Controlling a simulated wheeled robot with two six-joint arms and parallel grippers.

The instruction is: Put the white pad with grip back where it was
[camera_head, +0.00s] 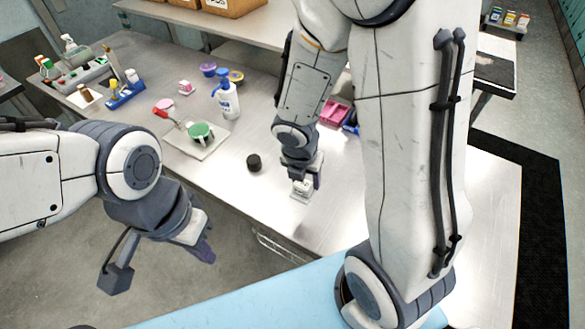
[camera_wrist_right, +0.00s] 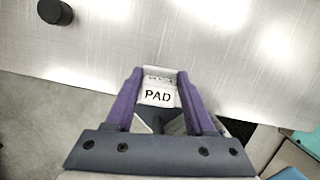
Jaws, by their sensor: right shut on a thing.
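The white pad with grip (camera_wrist_right: 158,96) is marked "PAD" and sits between the purple fingers of my right gripper (camera_wrist_right: 160,100) in the right wrist view. In the head view the pad (camera_head: 301,190) shows below my right gripper (camera_head: 303,178), near the table's front edge. My right gripper is shut on it. I cannot tell whether the pad touches the table. My left gripper (camera_head: 200,240) hangs in front of the table at the left, away from the objects; its finger gap is not clear.
A black cylinder (camera_head: 254,162) stands left of the pad. A white board (camera_head: 198,140) carries a green-topped item (camera_head: 200,132). A pump bottle (camera_head: 227,100), pink tray (camera_head: 334,113) and blue rack (camera_head: 126,95) stand farther back. The table's front left area is clear.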

